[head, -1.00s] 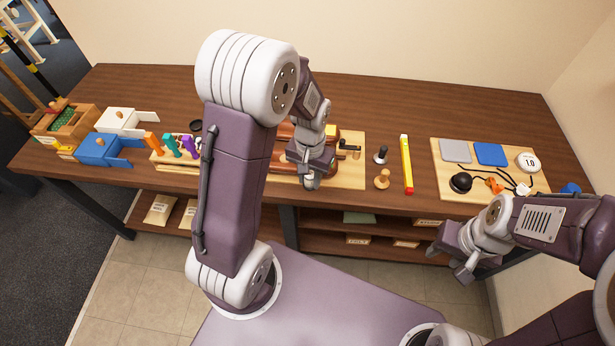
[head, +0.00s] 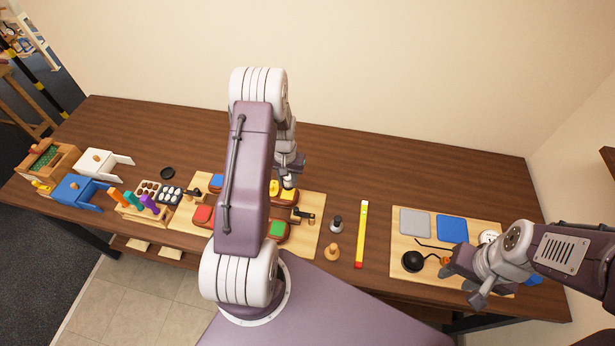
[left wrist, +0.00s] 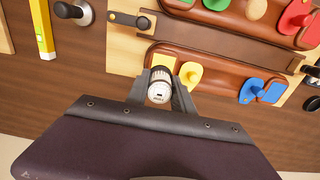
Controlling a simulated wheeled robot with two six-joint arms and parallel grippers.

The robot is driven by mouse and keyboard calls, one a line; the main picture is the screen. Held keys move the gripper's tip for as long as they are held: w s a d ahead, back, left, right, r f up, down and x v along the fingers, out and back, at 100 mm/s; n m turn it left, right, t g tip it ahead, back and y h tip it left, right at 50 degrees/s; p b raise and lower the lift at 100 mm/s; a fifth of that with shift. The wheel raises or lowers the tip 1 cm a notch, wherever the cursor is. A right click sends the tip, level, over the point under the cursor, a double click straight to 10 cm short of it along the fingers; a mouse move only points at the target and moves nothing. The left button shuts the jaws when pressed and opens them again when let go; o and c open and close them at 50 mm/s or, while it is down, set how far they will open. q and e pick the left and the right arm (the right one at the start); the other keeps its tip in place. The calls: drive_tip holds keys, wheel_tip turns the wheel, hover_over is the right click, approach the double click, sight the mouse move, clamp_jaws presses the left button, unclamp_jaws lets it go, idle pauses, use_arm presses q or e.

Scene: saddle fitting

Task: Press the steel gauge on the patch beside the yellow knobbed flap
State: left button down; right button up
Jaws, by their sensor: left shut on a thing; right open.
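My left gripper (left wrist: 160,95) is shut on the steel gauge (left wrist: 159,90), a short cylinder with a pale end face, in the left wrist view. The gauge is at the edge of a brown saddle piece (left wrist: 222,80). The yellow knobbed flap (left wrist: 190,75) lies just right of it. A yellow patch (left wrist: 163,62) shows behind the gauge, partly hidden; I cannot tell whether they touch. In the head view the left gripper (head: 288,182) is over the board by the yellow flap (head: 289,193). My right gripper (head: 463,285) is open above the right board.
A blue flap (left wrist: 250,90) sits on the same piece. The saddle board (head: 312,235) also holds red and green flaps. The table behind the board is clear.

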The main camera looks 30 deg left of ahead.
sight(287, 185)
use_arm(q)
drive_tip(key=shift+s+a+r, duration=0.1)
drive_tip(key=shift+s+a, duration=0.1)
drive_tip(key=shift+a, duration=0.1)
drive_tip(key=shift+w+f, duration=0.1)
drive_tip(key=shift+f, duration=0.2)
drive_tip(key=shift+w+f+b, duration=0.2)
drive_tip(key=shift+f+b, duration=0.45)
drive_tip(key=shift+b, duration=0.05)
drive_tip(key=shift+s+f+b, duration=0.15)
drive_tip(key=shift+f+b, duration=0.35)
drive_tip(key=shift+f, duration=0.2)
drive_tip(key=shift+r, duration=0.1)
drive_tip(key=shift+f+b, duration=0.7)
drive_tip(key=shift+f, duration=0.3)
drive_tip(key=shift+d, duration=0.1)
idle(0.3)
